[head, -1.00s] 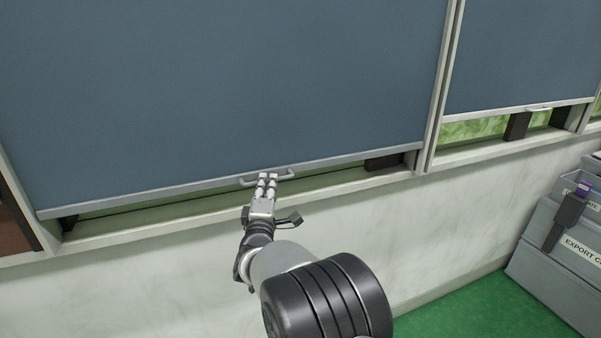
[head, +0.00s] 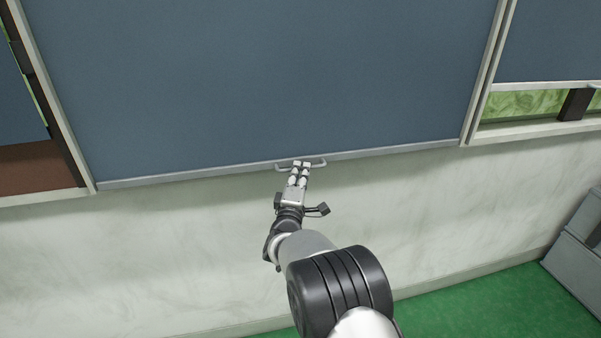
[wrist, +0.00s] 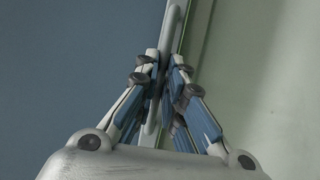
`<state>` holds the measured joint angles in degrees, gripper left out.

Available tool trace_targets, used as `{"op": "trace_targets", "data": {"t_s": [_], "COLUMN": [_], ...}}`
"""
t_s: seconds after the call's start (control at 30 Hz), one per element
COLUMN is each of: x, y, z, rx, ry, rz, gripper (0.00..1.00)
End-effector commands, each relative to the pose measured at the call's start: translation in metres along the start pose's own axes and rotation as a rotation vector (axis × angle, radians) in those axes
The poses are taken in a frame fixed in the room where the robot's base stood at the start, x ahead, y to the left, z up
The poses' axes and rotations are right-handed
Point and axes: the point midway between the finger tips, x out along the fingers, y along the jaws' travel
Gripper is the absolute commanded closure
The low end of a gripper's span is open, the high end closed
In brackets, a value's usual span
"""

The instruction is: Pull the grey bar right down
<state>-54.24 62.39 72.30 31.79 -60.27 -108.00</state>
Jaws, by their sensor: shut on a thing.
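The grey bar (head: 400,151) runs along the lower edge of a blue-grey blind (head: 260,80) in the head view. A small handle (head: 318,164) sits at the middle of the bar. My gripper (head: 301,165) is shut on this handle. The bar lies at the bottom of the window frame, and no gap shows beneath it. In the wrist view the fingers (wrist: 166,75) close on the handle (wrist: 152,110) from both sides. The fingers hide part of the handle.
At the right, a second blind (head: 550,40) hangs short of its sill, with a green gap below it. Another window (head: 20,100) is at the left. Pale wall (head: 150,260) and green floor (head: 480,300) lie below. Grey boxes (head: 580,250) stand at the right edge.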

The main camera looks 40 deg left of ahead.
Motion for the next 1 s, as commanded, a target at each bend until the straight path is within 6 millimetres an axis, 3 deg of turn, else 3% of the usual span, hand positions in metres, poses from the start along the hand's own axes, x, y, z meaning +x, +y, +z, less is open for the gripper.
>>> {"op": "trace_targets", "data": {"t_s": [0.3,0.67,0.87,1.0], "x": [-0.001,-0.003,-0.025,-0.054], "y": [-0.005,-0.003,-0.003,-0.003], "z": [0.001,0.000,-0.001,-0.001], "rx": [-0.003,-0.002,-0.004,-0.004], "ry": [0.001,0.002,0.003,0.004], "rz": [-0.010,-0.007,-0.008,-0.009], "gripper": [0.71,0.70,0.70,0.70]}}
